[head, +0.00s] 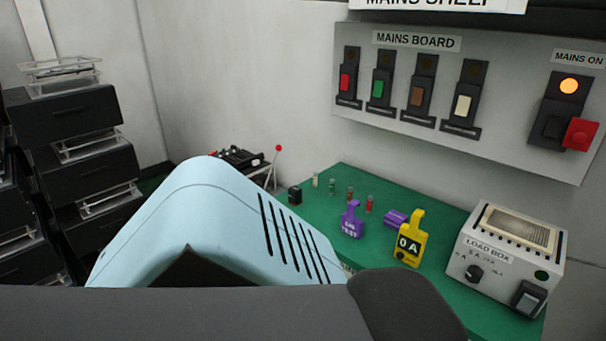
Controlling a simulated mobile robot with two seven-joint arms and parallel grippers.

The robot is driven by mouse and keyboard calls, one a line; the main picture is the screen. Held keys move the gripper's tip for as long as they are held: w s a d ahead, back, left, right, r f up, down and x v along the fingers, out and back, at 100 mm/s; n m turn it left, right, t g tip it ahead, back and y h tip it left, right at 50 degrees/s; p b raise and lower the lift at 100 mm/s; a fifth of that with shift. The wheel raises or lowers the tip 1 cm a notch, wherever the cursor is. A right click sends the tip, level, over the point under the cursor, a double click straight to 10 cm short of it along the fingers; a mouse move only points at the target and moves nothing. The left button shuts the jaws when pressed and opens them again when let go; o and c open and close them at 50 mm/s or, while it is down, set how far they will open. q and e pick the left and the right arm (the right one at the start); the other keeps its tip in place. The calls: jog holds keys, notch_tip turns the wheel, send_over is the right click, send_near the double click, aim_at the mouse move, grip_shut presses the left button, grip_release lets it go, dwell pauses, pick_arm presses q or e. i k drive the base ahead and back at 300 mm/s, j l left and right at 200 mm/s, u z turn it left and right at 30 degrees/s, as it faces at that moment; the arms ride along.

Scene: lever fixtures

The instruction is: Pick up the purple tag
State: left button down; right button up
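The purple tag (351,221) stands on the green bench top (318,205), with a narrow upper end and pale lettering too small to read surely. It is left of a yellow meter (410,242) that reads "0 A" and has a purple part (394,217) at its left side. Neither of my grippers shows in the head view. The lower left and bottom of the view are blocked, which hides the near left part of the bench.
Several small fuse-like cylinders and a black block (295,195) stand behind the tag. A load box (508,255) is at right. The mains board (460,95) with several switches and a red lever (580,134) is on the wall. Dark drawers (68,115) are at left.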

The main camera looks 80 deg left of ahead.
aim_at(350, 225)
jog(key=u, duration=2.1)
jog(key=i+j+z, duration=0.15)
jog(key=j, duration=0.65)
jog(key=i+j+z, duration=0.15)
jog(key=j, duration=0.6)
jog(key=j+z, duration=0.15)
jog(key=j, duration=0.65)
jog(key=i, duration=0.05)
